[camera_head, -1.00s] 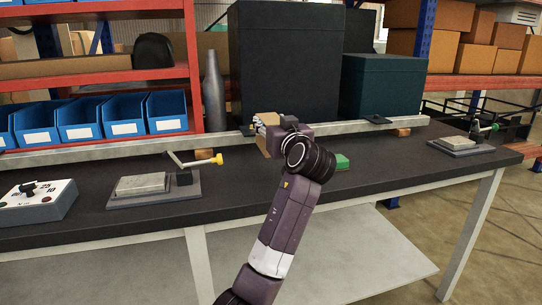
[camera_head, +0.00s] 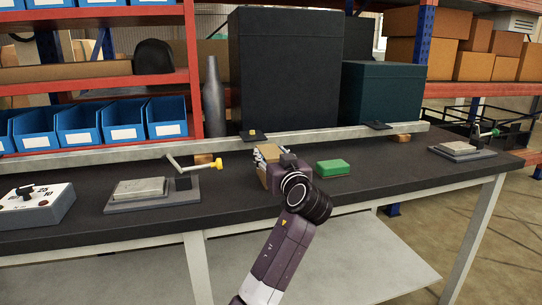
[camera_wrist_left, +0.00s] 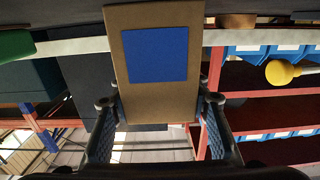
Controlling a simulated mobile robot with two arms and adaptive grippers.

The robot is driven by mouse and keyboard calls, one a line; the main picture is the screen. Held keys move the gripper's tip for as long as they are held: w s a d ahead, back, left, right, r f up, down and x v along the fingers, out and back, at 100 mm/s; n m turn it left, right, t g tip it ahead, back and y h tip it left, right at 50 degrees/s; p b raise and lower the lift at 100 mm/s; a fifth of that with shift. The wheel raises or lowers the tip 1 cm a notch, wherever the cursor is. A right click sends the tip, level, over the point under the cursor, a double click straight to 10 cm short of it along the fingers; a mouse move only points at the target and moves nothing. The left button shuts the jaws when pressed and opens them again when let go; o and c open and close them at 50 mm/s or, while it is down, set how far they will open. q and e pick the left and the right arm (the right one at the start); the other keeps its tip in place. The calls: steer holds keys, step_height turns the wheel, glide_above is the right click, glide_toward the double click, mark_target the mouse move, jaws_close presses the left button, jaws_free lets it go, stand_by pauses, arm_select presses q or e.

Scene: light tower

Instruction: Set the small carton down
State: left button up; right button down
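The small carton (camera_head: 262,173) is tan, with a blue square label in the left wrist view (camera_wrist_left: 155,53). My left gripper (camera_head: 270,156) holds it over the middle of the black bench top (camera_head: 232,205). In the left wrist view the two fingers (camera_wrist_left: 158,112) stand on either side of the carton, shut on it. The gripper and wrist hide part of the carton in the head view. I cannot tell whether its bottom touches the bench. My right gripper is not in view.
A green block (camera_head: 333,167) lies just right of the gripper. A grey fixture with a yellow-knobbed lever (camera_head: 152,190) stands left, beside a control box (camera_head: 36,204). A metal rail (camera_head: 330,137) runs along the back, before dark boxes (camera_head: 285,70). The front middle bench is clear.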

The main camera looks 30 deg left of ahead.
arm_select(q)
steer(key=o, duration=0.4)
steer(key=shift+d+r, duration=0.15)
steer(key=p+v, duration=0.1)
steer(key=v, duration=1)
steer(key=shift+s+d, duration=0.25)
steer(key=shift+s, duration=0.1)
